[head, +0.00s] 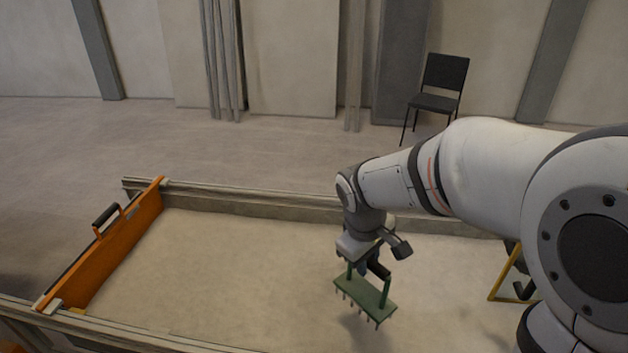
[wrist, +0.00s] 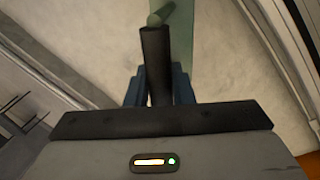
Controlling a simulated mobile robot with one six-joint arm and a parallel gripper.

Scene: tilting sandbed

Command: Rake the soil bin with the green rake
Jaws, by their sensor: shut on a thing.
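The green rake (head: 364,297) hangs below my gripper (head: 372,266) in the head view, its short tines pointing down. A shadow lies on the soil under it, and the tines appear to be a little above the surface. My gripper is shut on the rake's dark handle; in the wrist view the black handle (wrist: 156,65) stands between the blue fingers, with part of the green rake (wrist: 178,35) beyond it. The soil bin (head: 240,203) is a long box with wooden side rails. Its pale soil (head: 240,275) looks mostly smooth.
An orange board with a black handle (head: 112,247) closes the bin's left end. A yellow frame (head: 507,275) shows at the right, partly hidden by my arm. A black chair (head: 440,85) stands on the floor behind the bin. The soil left of the rake is clear.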

